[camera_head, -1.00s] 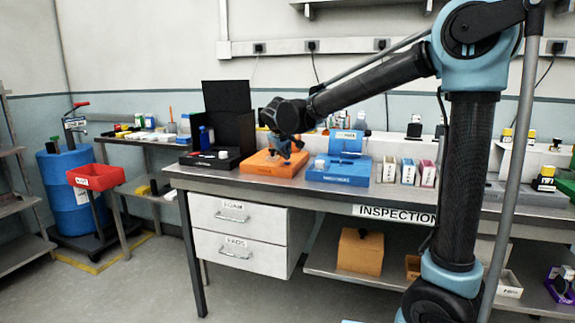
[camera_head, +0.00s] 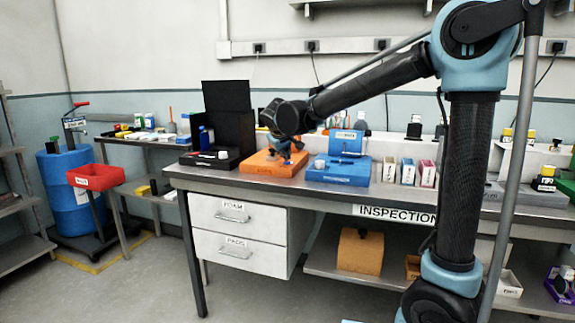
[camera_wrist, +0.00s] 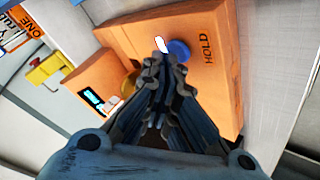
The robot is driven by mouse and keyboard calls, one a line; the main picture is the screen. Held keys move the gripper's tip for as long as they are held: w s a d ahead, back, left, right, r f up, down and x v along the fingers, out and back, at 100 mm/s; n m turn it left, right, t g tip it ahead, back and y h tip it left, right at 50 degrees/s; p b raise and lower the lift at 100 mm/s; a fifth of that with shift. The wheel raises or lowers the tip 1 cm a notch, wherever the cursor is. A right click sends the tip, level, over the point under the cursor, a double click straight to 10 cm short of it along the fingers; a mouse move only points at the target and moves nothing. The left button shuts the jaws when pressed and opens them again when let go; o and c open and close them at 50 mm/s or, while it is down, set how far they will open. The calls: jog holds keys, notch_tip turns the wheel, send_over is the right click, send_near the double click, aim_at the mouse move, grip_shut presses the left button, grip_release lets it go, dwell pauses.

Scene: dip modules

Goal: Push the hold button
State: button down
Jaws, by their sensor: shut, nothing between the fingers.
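The hold button is a round blue button (camera_wrist: 181,50) on the top of an orange module (camera_wrist: 221,95), beside the printed word HOLD. The orange module also shows in the head view (camera_head: 260,167) on the bench. My gripper (camera_wrist: 168,62) is shut and empty, with its fingertips over the near edge of the blue button in the wrist view. The fingers hide part of the button, and I cannot tell whether they touch it. In the head view my gripper (camera_head: 286,155) is low over the orange module.
A blue module (camera_head: 340,172) stands right of the orange one, and a black module (camera_head: 205,160) with a raised panel stands left. Small boxes (camera_head: 408,172) stand further right. A small display (camera_wrist: 92,97) and a yellow part (camera_wrist: 128,84) sit near the fingers.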

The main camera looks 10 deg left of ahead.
jog(key=shift+r, duration=0.2)
notch_tip(320, 180, up, 6)
dwell(0.9)
